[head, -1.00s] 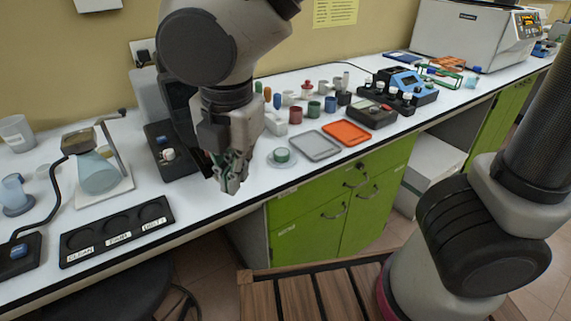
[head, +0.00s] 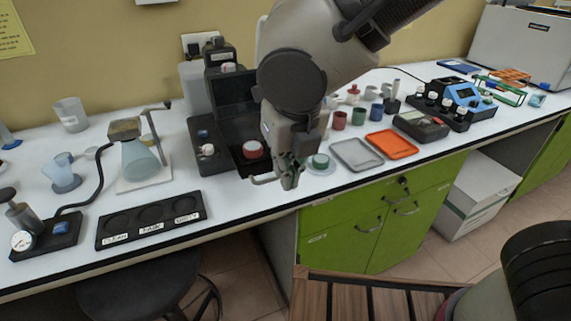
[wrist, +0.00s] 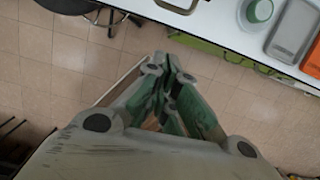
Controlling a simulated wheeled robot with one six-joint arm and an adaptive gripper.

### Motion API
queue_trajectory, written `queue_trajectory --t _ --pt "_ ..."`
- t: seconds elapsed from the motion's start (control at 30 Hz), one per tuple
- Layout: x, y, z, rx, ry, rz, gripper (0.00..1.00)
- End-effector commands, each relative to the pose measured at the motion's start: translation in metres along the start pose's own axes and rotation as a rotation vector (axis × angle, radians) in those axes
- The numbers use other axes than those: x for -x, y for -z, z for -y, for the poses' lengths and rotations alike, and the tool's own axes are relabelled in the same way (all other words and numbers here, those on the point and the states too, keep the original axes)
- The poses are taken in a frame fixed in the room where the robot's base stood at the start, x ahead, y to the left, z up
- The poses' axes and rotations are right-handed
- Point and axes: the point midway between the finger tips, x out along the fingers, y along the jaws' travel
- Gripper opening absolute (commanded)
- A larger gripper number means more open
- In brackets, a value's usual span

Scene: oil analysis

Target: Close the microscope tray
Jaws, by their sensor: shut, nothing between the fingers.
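A black device (head: 231,88), which looks like the microscope, stands against the wall, partly hidden by my arm. Its low black front part (head: 232,134) reaches toward the bench edge and looks like the tray, standing out. A red and white round piece (head: 253,150) sits on or in front of it; I cannot tell which. My gripper (head: 290,181) is shut and empty, pointing down near the bench's front edge, right of the black part and apart from it in the picture. In the wrist view my gripper (wrist: 165,68) is over the floor, with the bench at the top right.
A flask (head: 140,160) and a labelled three-well black holder (head: 150,221) are farther left.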

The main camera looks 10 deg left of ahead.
Motion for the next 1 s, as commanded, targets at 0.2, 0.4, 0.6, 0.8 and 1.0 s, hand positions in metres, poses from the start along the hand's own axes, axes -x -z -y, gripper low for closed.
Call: queue_trajectory --t 0.2,0.4,0.6,0.8,1.0 --pt "-0.049 0.001 0.001 -0.001 0.004 -0.005 0.0" --pt "-0.077 -0.015 0.0 -0.005 0.001 -0.001 0.0" --pt "-0.085 -0.032 0.0 -0.004 0.0 0.0 0.0" --pt "-0.086 -0.036 0.0 -0.003 0.0 0.0 0.0" --pt "-0.086 -0.036 0.0 -0.003 0.0 0.0 0.0"
